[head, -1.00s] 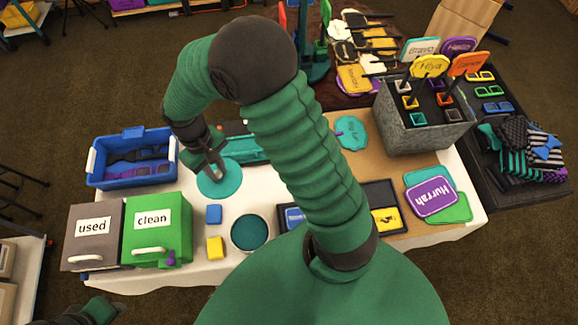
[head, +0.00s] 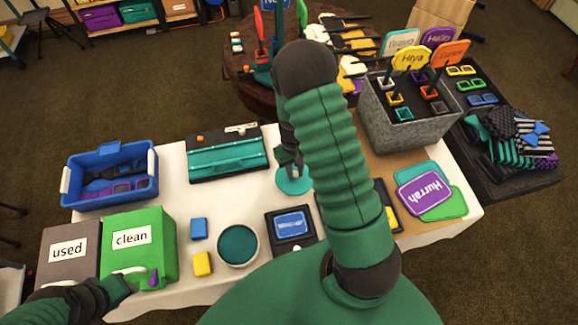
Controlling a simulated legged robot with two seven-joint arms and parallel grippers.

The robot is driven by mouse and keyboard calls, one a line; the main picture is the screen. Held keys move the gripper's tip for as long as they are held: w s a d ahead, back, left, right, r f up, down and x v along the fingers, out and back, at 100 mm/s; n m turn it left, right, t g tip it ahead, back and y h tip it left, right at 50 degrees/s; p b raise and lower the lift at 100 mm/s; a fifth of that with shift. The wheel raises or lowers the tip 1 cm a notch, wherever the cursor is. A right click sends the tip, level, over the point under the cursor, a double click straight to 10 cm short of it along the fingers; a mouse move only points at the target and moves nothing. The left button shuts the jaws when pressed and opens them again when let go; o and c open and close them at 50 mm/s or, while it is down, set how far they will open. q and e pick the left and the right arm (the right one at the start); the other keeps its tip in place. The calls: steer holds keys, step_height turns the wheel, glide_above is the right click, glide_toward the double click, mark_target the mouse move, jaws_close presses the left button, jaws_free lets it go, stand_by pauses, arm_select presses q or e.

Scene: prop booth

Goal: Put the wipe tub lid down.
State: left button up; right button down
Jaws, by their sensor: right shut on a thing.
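The wipe tub lid is a flat teal disc (head: 294,183) in the head view, right of the long teal tray. My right gripper (head: 292,170) is shut on it from above, and my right arm partly hides it. I cannot tell whether the lid touches the white tabletop. The wipe tub (head: 221,258) is round and white with teal inside, and stands uncovered nearer to me, to the lid's lower left. My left gripper (head: 129,283) is low at the left, in front of the green "clean" box (head: 148,251) by its white handle. Its fingers are too unclear to read.
A blue sponge-like block (head: 199,228) and a yellow one (head: 202,264) lie left of the tub. A dark tray with a blue item (head: 291,224) is right of it. The teal tray (head: 228,160) and blue bin (head: 151,182) stand behind. Bare white cloth lies between tub and teal tray.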

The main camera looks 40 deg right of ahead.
steer(key=w, duration=0.1)
steer(key=w+d, duration=0.1)
steer(key=w, duration=0.1)
steer(key=shift+w+d+f, duration=0.15)
steer(key=shift+w+f, duration=0.1)
steer(key=shift+w, duration=0.05)
steer(key=f, duration=0.3)
steer(key=shift+w+d+f+p, duration=0.1)
steer(key=shift+w+f+p, duration=0.1)
steer(key=shift+f+p, duration=0.15)
steer(key=shift+r, duration=0.1)
steer(key=c, duration=1.6)
jaws_free()
steer(key=o, duration=0.3)
steer(key=shift+o, duration=0.2)
